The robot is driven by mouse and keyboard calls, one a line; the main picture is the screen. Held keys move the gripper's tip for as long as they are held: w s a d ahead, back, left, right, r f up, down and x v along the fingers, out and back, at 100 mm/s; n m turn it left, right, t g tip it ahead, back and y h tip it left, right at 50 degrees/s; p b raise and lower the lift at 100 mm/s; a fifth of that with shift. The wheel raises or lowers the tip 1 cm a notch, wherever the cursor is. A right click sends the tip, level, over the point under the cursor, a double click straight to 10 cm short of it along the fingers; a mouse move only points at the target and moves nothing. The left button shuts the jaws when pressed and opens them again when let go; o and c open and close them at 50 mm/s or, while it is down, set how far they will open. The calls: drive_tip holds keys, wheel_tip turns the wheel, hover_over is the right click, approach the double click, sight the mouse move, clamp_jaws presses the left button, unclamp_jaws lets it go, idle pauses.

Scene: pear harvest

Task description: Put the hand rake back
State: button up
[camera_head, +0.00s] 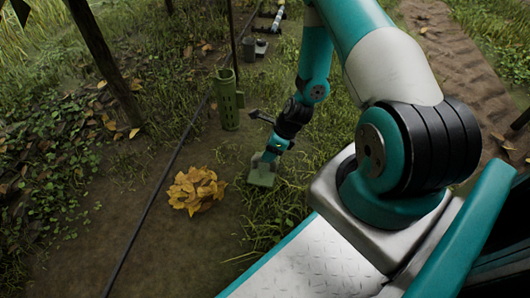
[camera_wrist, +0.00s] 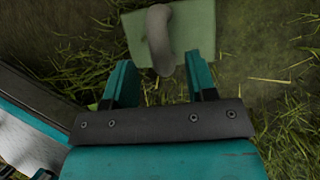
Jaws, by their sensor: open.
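A pale green flat plate (camera_wrist: 195,28) with a grey curved neck (camera_wrist: 160,30) lies just beyond my fingers in the wrist view. It looks like the hand rake's head; I see no clear tines or handle. In the head view the plate (camera_head: 261,177) is on the ground at the edge of the grass. My gripper (camera_wrist: 162,83) is open, its two teal fingers apart, and the neck's near end shows between the fingertips. In the head view my gripper (camera_head: 270,156) points down right above the plate. I cannot tell whether it touches.
A heap of yellow leaves (camera_head: 197,190) lies left of the plate. A green slotted tube (camera_head: 228,103) stands upright behind it. A thin dark line (camera_head: 160,190) runs along the bare soil. A dark post (camera_head: 105,60) stands at the upper left. Small containers (camera_head: 250,46) stand farther back.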

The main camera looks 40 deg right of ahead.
drive_tip(key=p+v, duration=0.3)
drive_tip(key=v, duration=0.4)
drive_tip(key=w+a+r+n, duration=0.1)
drive_tip(key=a+r+n, duration=0.45)
drive_tip(key=r, duration=0.25)
drive_tip(key=w+a+r+n+g, duration=0.1)
drive_tip(key=a+r+n, duration=0.3)
drive_tip(key=r+n, duration=0.25)
drive_tip(key=w+a+r+n, duration=0.1)
drive_tip(key=a+r+n, duration=0.4)
drive_tip(key=r, duration=0.4)
drive_tip(key=s+a+r+n, duration=0.4)
drive_tip(key=s+r+n, duration=0.3)
drive_tip(key=s+n, duration=0.1)
drive_tip(key=s+a+r+n+g, duration=0.1)
drive_tip(key=s+a+r+n, duration=0.4)
drive_tip(key=s+r+n, duration=0.3)
drive_tip(key=s+n, duration=0.1)
drive_tip(key=n, duration=0.2)
drive_tip(key=shift+s+a+g, duration=0.2)
drive_tip(key=shift+a+g, duration=0.1)
drive_tip(key=shift+a, duration=0.05)
wheel_tip(320, 180, up, 50)
drive_tip(key=p, duration=5)
drive_tip(key=shift+r, duration=0.15)
